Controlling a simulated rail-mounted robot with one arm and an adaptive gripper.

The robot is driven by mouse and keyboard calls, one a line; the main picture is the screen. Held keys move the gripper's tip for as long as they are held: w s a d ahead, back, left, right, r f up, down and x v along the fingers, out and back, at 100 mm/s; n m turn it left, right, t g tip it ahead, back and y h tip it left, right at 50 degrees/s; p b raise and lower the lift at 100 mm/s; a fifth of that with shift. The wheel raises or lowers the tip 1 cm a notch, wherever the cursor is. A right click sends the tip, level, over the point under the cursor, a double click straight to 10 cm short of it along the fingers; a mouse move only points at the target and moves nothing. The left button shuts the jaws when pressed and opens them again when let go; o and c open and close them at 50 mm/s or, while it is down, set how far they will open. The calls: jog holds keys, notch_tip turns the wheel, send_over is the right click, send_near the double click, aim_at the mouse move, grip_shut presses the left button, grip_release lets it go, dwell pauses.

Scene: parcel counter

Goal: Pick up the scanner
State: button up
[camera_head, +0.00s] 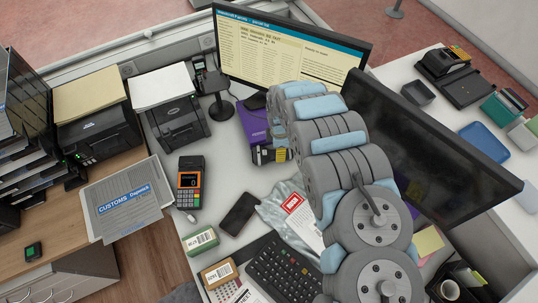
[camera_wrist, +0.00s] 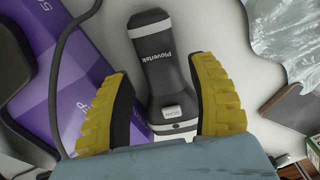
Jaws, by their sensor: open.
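The scanner (camera_wrist: 165,60) is a dark grey and white handheld device marked "Plovertek". In the wrist view it lies lengthwise between the two yellow-padded fingers of my gripper (camera_wrist: 162,72). The fingers are open, one on each side of it. A gap shows on the right side; on the left, I cannot tell how close the finger is. In the head view my gripper (camera_head: 270,154) is low beside a purple box, partly behind my arm. I cannot make out the scanner there.
The purple box (camera_wrist: 75,75) is close to the left finger, with a dark cable nearby. A clear plastic mailer (camera_wrist: 285,40) lies to the right. In the head view, the monitor (camera_head: 290,45), a dark screen (camera_head: 440,150), a phone (camera_head: 239,214) and a keyboard (camera_head: 285,272) surround my arm.

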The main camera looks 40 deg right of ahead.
jog(key=f, duration=0.3)
jog(key=shift+a, duration=0.2)
jog(key=shift+d+f+b, duration=0.1)
jog(key=shift+f+b, duration=0.15)
jog(key=shift+b, duration=0.05)
jog(key=c, duration=1)
